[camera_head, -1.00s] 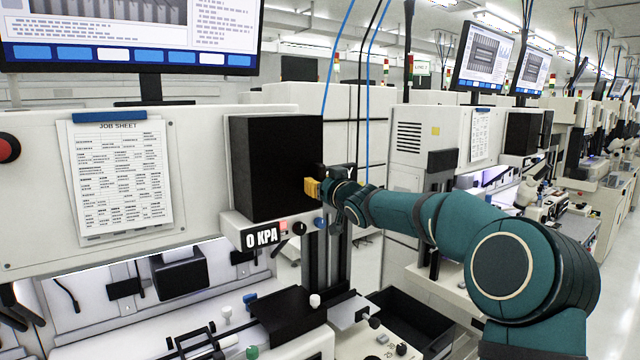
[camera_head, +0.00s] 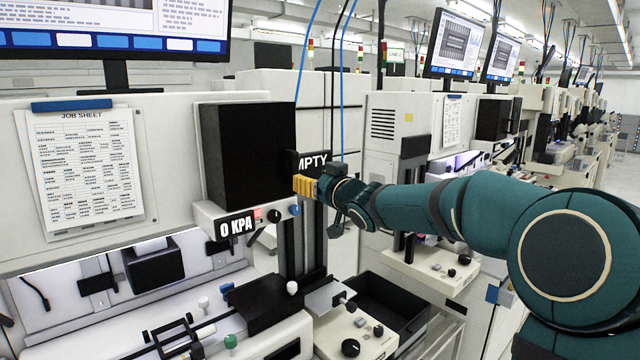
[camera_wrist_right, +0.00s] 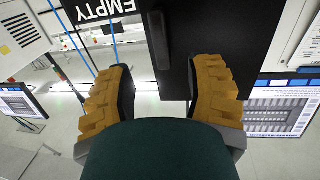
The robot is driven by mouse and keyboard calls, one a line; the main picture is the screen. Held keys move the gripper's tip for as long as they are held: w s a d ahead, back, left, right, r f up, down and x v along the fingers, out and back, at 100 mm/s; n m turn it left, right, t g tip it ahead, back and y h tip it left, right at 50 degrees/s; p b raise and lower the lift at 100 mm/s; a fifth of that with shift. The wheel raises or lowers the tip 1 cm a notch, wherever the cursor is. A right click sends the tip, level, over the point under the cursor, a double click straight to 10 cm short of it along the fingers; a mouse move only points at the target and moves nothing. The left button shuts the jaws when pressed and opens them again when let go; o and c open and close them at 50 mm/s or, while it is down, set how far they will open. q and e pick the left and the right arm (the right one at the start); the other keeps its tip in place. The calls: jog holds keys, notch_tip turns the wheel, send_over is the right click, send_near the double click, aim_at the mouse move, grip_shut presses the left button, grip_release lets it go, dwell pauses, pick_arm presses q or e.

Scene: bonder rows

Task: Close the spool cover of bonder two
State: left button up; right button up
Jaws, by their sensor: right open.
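The spool cover (camera_head: 245,150) is a black box on the front of the near white machine, in the head view. My right gripper (camera_head: 306,187), with yellow fingers, is at the cover's right edge. In the right wrist view my right gripper (camera_wrist_right: 160,90) is open, its fingers spread in front of the cover's black surface (camera_wrist_right: 225,45). A narrow dark upright edge shows close to the right finger; whether they touch I cannot tell. My left gripper is out of view.
A 0 KPA panel (camera_head: 238,225) with knobs sits under the cover. A job sheet (camera_head: 80,170) hangs at left below a monitor (camera_head: 110,35). A black open bin (camera_head: 385,310) is below my arm. Similar machines stand in a row at right, beside an aisle.

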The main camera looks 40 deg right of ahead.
jog(key=shift+s+a, duration=0.1)
jog(key=shift+s, duration=1.15)
